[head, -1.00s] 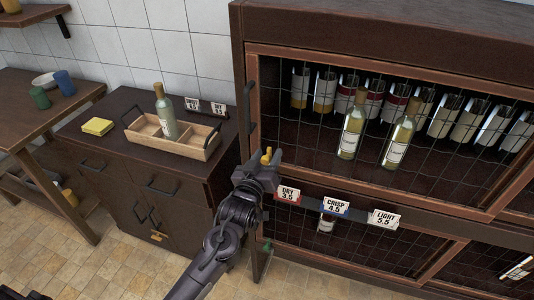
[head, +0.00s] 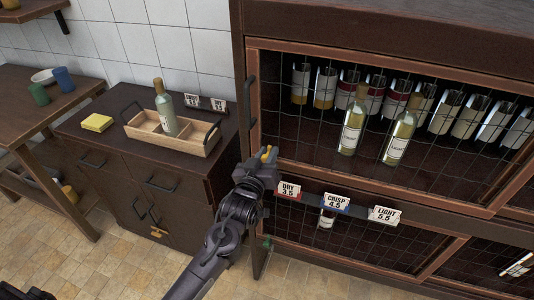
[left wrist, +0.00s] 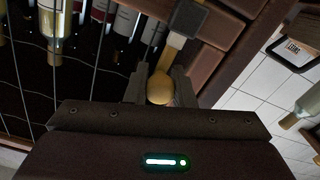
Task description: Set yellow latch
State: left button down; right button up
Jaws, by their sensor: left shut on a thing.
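The yellow latch (head: 268,153) is on the left edge of the wine cabinet's frame. Its rounded knob also shows in the left wrist view (left wrist: 160,88), joined to a yellow arm that runs up to a dark square mount (left wrist: 186,16). My left gripper (head: 264,163) is shut on the latch, with one finger on each side of the knob in the left wrist view. The gripper hides part of the latch in the head view. My right gripper is not in view.
The wine cabinet (head: 252,100) has wire-mesh fronts with bottles behind, and two bottles (head: 353,125) stand upright near the mesh. Price tags (head: 336,204) line the ledge below. A low cabinet (head: 92,135) at left holds a wooden tray (head: 190,147), a bottle and a yellow sponge (head: 97,122).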

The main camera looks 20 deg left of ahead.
pick_arm(q)
notch_tip(320, 180, down, 2)
jog(key=shift+f, duration=0.1)
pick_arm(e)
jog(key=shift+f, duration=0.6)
pick_arm(q)
jog(key=c, duration=1.2)
grip_release()
jog(key=shift+c, duration=0.2)
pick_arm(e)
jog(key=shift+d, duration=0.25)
pick_arm(q)
jog(key=shift+b, duration=0.3)
